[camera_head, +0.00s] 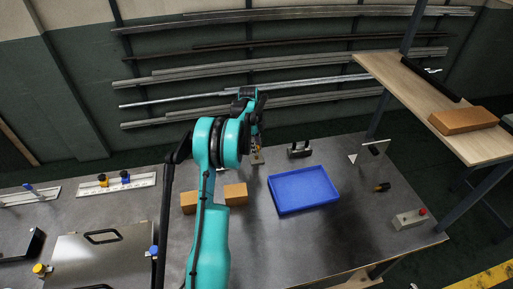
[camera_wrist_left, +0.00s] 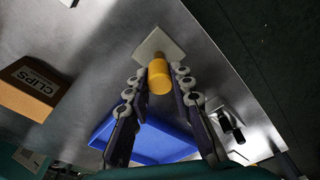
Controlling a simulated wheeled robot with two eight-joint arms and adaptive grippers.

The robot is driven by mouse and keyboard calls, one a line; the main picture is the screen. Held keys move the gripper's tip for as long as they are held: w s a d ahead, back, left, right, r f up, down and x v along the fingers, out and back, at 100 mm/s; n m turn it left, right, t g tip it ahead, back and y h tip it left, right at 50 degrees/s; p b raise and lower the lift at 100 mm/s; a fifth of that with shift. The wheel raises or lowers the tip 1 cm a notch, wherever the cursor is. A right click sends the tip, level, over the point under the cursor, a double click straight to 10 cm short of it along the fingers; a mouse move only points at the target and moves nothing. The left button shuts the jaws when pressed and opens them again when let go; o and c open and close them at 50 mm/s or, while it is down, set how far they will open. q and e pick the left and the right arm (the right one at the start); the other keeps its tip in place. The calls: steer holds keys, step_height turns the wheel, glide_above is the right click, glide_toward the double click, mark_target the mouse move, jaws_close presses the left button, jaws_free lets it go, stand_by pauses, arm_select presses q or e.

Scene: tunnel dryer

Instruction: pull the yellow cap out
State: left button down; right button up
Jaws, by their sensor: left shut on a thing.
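The yellow cap (camera_wrist_left: 159,77) is a short cylinder between the two fingers of my left gripper (camera_wrist_left: 160,72) in the left wrist view. My left gripper is shut on it. A pale square base (camera_wrist_left: 158,43) shows just behind the cap; I cannot tell whether the cap is still seated in it. In the head view my left gripper (camera_head: 256,136) reaches down at the back of the table, over a small pale base (camera_head: 257,159), and mostly hides the cap. My right gripper is not in view.
A blue tray (camera_head: 303,190) lies right of the arm. Cardboard boxes (camera_head: 236,194) stand beside the arm. A black fitting (camera_head: 299,150) stands behind the tray. Plates with blue and yellow knobs (camera_head: 113,184) lie left. A wooden shelf (camera_head: 425,98) rises at right.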

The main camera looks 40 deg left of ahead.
arm_select(q)
steer(key=shift+r, duration=0.1)
steer(key=shift+r+p, duration=1.1)
steer(key=shift+r, duration=0.75)
